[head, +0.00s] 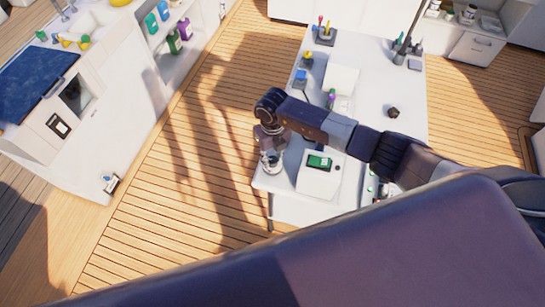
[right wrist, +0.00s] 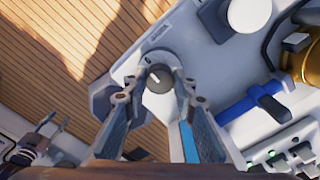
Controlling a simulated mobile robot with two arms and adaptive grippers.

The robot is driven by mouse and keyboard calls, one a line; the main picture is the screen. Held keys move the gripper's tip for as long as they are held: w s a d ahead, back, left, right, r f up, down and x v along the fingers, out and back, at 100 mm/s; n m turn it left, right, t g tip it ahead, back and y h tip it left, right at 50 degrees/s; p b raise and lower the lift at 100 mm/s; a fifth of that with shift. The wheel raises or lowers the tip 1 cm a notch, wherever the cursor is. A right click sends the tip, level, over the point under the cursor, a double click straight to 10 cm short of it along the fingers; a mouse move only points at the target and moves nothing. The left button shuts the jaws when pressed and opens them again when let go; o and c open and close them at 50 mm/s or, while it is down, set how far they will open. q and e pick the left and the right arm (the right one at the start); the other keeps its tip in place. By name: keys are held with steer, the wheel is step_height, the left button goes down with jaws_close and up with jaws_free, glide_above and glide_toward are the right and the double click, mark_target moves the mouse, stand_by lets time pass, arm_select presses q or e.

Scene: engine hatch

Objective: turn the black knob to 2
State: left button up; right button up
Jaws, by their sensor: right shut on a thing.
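The black knob (right wrist: 158,82) shows in the right wrist view on a light panel, with a short white mark on its face. Its numbers are too small to read. My right gripper (right wrist: 160,74) has one finger on each side of the knob and is shut on it. In the head view my right gripper (head: 271,161) reaches down at the near left corner of the white table (head: 376,125); the knob cannot be made out there. My left gripper is not in view.
In the head view a green-screened device (head: 319,162) lies near my right gripper. Wooden floor is open to the left.

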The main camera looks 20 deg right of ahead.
mark_target(273, 159)
steer(key=shift+d+f+n+b, duration=0.1)
steer(key=shift+f+n+b, duration=0.05)
steer(key=shift+n+b, duration=0.75)
steer(key=n+b, duration=1.3)
steer(key=b, duration=0.3)
steer(key=shift+n+b, duration=0.3)
steer(key=shift+n, duration=0.1)
steer(key=shift+r+n+b, duration=0.2)
steer(key=shift+n+b, duration=0.9)
steer(key=shift+b, duration=0.15)
steer(key=o, duration=1.2)
steer(key=shift+c, duration=0.2)
step_height(273, 159, up, 12)
